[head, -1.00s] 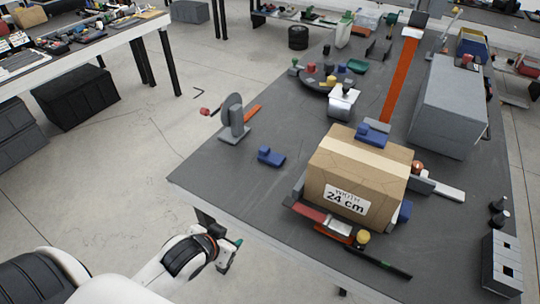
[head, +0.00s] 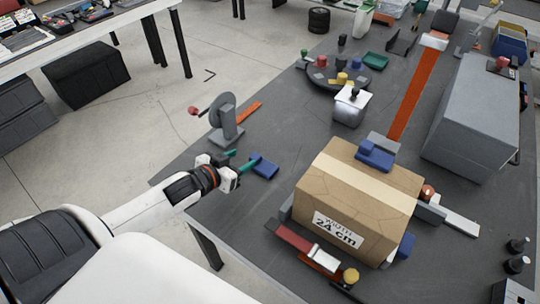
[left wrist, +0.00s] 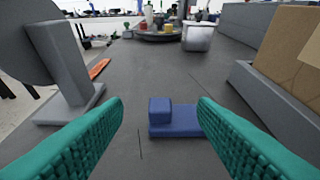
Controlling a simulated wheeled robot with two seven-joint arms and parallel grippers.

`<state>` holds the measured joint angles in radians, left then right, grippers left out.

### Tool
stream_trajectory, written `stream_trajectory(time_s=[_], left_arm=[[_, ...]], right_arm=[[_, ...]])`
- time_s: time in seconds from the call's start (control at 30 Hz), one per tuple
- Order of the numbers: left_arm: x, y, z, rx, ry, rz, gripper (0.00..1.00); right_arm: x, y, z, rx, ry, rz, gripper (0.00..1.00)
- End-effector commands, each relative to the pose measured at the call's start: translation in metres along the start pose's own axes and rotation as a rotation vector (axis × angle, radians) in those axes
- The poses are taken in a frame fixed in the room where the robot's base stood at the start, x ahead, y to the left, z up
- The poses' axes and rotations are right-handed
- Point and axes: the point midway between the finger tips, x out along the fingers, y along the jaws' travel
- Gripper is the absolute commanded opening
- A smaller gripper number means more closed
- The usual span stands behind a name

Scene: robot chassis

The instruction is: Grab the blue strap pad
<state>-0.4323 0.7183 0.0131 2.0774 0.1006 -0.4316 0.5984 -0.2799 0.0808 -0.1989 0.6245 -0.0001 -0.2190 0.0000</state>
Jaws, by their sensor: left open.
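A small blue strap pad (head: 264,167) lies on the dark table top near its left edge, left of the cardboard box. In the left wrist view the pad (left wrist: 175,119) sits ahead of and between the two green fingers, with a raised block at its left end. My left gripper (head: 238,162) is open and empty, just left of the pad in the head view. Its fingers also show in the left wrist view (left wrist: 160,125). Another blue pad (head: 375,154) is at the box's back top edge. My right gripper is not in view.
A grey upright disc stand (head: 226,126) is close behind the left gripper, on the left in the wrist view. The cardboard box (head: 352,200) sits in a fixture to the right. A dark round tray (head: 338,78) with small parts is farther back.

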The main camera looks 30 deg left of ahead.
Motion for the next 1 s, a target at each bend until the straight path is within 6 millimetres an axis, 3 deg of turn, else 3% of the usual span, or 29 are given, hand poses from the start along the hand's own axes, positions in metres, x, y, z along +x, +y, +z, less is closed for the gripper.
stream_trajectory(time_s=[0.4, 0.67, 1.0], left_arm=[[0.057, 0.000, 0.000, -0.001, -0.002, 0.001, 0.53], [0.073, 0.000, -0.004, -0.001, 0.000, 0.000, 0.53], [0.114, -0.001, -0.014, 0.000, 0.000, 0.000, 0.53]], right_arm=[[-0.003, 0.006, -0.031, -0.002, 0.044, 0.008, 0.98], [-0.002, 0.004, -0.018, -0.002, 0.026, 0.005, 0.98], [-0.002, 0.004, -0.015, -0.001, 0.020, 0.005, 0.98]])
